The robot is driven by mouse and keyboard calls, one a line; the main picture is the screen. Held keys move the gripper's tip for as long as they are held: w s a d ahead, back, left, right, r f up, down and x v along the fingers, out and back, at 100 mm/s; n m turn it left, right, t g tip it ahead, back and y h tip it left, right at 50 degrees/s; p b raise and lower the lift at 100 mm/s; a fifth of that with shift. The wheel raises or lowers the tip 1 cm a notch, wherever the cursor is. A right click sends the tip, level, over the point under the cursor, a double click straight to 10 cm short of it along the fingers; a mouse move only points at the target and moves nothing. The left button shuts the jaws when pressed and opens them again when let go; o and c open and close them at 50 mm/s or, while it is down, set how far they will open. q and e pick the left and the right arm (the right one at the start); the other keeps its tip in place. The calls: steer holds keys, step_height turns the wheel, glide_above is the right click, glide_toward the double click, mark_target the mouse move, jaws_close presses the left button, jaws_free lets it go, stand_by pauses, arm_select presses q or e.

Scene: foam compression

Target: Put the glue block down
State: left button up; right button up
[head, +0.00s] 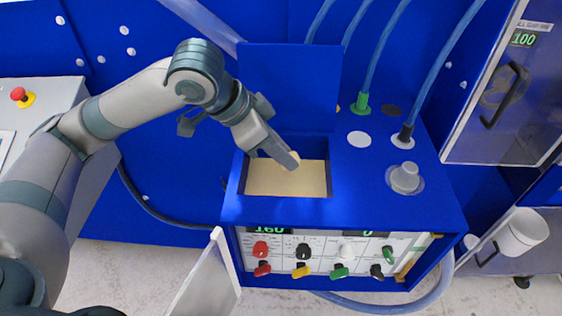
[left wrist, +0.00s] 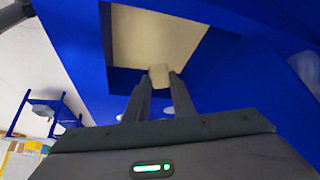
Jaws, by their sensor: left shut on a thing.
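The glue block (left wrist: 158,76) is a small pale tan block. My left gripper (left wrist: 158,84) is shut on it, with the block between the fingertips. In the head view my left gripper (head: 290,160) reaches down over the square opening in the blue machine (head: 390,215); only a sliver of the block (head: 295,155) shows beside the fingertips. Below it a flat tan surface (head: 285,183) fills the opening, and it also shows in the left wrist view (left wrist: 150,35). I cannot tell whether the block touches that surface. My right gripper is not in view.
A raised blue lid (head: 290,85) stands behind the opening. A round pale knob (head: 405,178) and hoses with green and black fittings are to the right. A front panel (head: 310,255) carries coloured knobs. An open white door (head: 205,280) sticks out at the lower left.

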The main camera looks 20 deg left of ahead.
arm_select(q)
steer(key=shift+w+a+f, duration=0.1)
steer(key=shift+a+f, duration=0.05)
steer(key=shift+f+p, duration=0.55)
steer(key=shift+f, duration=1.5)
steer(key=shift+f, duration=0.55)
steer(key=o, duration=1)
steer(key=shift+r, duration=0.1)
